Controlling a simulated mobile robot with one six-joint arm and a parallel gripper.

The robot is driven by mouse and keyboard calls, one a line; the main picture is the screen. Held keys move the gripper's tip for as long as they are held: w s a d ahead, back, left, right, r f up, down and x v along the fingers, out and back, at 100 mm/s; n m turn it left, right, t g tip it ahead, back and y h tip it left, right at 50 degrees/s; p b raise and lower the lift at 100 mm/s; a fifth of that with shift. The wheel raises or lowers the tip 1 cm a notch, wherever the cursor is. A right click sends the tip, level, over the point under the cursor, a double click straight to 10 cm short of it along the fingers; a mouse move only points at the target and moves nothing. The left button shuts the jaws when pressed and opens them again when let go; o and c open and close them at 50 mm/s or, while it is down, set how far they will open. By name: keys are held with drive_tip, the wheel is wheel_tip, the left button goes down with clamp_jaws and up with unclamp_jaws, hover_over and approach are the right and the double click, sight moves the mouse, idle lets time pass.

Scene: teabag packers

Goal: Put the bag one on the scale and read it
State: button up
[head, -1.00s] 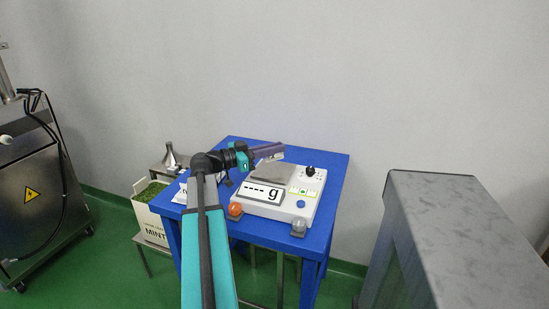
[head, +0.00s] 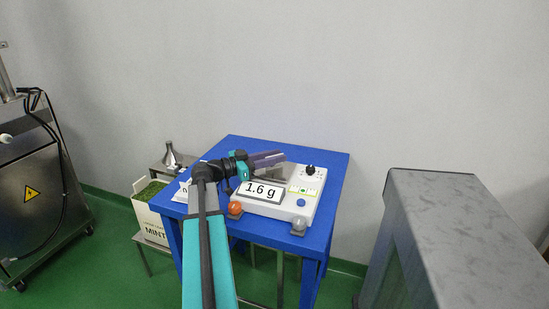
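The scale (head: 270,206) is a white unit on the blue table, and its display (head: 262,192) reads 1.6 g. Its grey weighing plate (head: 279,174) shows only in part behind and beside my gripper. My gripper (head: 280,157) is low over the plate, its dark purple fingers pointing right and looking slightly apart. I cannot make out bag one; the fingers hide much of the plate.
The blue table (head: 333,173) has free room right of the scale. A white label or sheet (head: 182,191) lies at its left edge. A mint box (head: 150,216) and a metal funnel (head: 170,157) stand left. A grey cabinet (head: 435,225) stands right.

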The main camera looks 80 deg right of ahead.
drive_tip(key=shift+r, duration=0.2)
idle(0.3)
drive_tip(key=shift+v, duration=3.7)
